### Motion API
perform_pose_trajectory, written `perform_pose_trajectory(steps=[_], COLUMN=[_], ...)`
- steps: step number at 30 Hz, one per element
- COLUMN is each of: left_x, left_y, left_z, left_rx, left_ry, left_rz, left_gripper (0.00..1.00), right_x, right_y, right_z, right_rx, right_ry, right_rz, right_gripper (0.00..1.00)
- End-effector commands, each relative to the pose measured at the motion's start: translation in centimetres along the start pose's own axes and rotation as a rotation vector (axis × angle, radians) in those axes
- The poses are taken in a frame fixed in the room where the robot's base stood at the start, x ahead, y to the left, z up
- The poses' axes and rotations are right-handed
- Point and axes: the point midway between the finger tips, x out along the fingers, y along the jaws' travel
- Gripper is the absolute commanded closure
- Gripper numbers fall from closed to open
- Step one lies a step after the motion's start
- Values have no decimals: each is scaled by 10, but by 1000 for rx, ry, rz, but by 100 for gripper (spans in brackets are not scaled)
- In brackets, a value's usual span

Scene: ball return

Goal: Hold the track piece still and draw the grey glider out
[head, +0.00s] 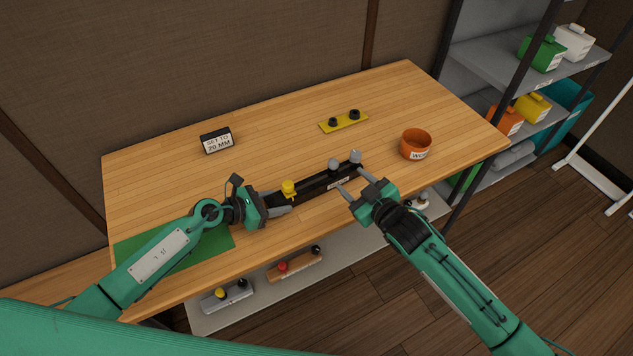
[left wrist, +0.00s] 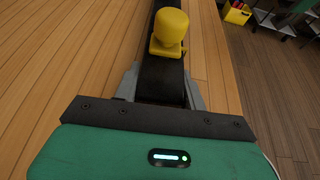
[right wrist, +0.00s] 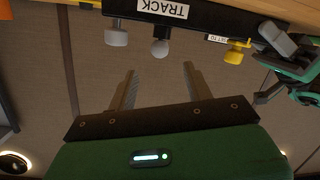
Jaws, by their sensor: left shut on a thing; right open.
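The track piece (head: 312,188) is a long black bar lying on the table with a white label reading TRACK in the right wrist view (right wrist: 210,18). A yellow knob (head: 288,188) stands at its left part. Two grey knobs, one (head: 333,165) and another (head: 355,156), stand at its right part; which belongs to the grey glider I cannot tell. My left gripper (left wrist: 160,88) is shut on the track's left end, fingers on both sides, just behind the yellow knob. My right gripper (head: 350,179) is open and empty, in front of the track near the grey knobs.
An orange cup (head: 416,144) stands right of the track. A yellow plate with black knobs (head: 343,122) and a sign reading SET TO 20 MM (head: 216,141) lie further back. A green mat (head: 175,250) is front left. A lower shelf (head: 335,255) holds other pieces.

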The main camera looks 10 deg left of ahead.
Motion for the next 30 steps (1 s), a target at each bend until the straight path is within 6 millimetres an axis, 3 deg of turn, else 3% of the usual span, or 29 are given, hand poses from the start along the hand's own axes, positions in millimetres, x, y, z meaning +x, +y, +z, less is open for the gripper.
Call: perform_pose_trajectory(steps=[18,30], left_x=[0,0], left_y=[0,0], left_z=[0,0], left_rx=[0,0], left_ry=[0,0], left_rz=[0,0], left_gripper=[87,87], right_x=[88,101], right_y=[0,0], right_z=[-1,0], right_rx=[0,-1], right_ry=[1,0], right_rz=[0,0], right_gripper=[49,49])
